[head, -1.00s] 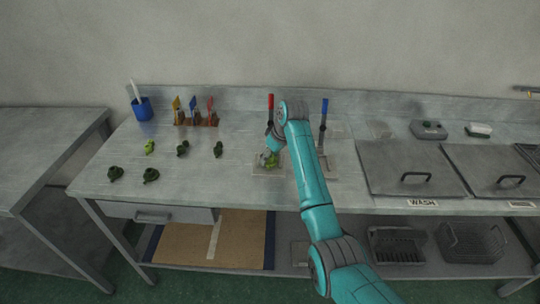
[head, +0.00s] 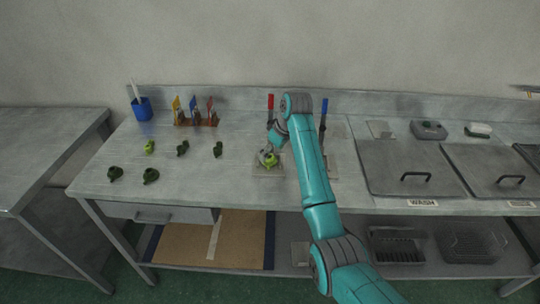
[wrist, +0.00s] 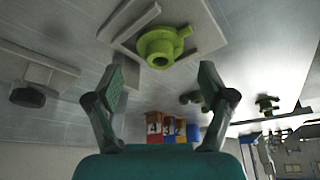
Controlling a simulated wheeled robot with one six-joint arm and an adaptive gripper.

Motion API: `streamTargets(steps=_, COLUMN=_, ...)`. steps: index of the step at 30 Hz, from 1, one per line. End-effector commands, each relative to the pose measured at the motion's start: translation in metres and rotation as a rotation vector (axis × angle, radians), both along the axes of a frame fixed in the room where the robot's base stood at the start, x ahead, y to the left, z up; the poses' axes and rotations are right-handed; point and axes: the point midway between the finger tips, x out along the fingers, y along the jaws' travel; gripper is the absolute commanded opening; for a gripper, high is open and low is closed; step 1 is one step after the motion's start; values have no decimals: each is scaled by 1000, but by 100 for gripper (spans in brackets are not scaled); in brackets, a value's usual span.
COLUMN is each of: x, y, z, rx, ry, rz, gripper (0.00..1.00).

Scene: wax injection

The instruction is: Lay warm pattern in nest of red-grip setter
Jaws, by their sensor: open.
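The bright green pattern (head: 271,161) lies on the base plate (head: 258,176) of the red-grip setter, whose red grip (head: 271,101) stands upright behind it. In the wrist view, the pattern (wrist: 160,47) sits between pale raised bars on the plate (wrist: 205,22). I cannot tell whether it is fully seated in the nest. My gripper (wrist: 162,72) is open and empty, with its fingertips apart on either side and just short of the pattern. In the head view my gripper (head: 267,152) is small, close beside the pattern, and partly covers the setter.
The blue-grip setter (head: 324,106) stands at right, partly behind my arm. Another bright green pattern (head: 149,147) and several dark green ones lie on the left bench. A rack with coloured tags (head: 195,118) and a blue cup (head: 142,109) stand behind; lidded wash tanks (head: 410,170) are at right.

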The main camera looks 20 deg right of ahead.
Motion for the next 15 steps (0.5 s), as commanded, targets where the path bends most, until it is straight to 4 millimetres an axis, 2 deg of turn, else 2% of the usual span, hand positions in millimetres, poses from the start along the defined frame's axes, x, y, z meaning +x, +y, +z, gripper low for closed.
streamTargets(steps=6, x=-13, y=-10, z=43, rx=-1, ry=-4, rz=-1, gripper=82)
streamTargets(steps=15, x=-27, y=-18, z=79, rx=1, ry=-1, rz=-1, gripper=82)
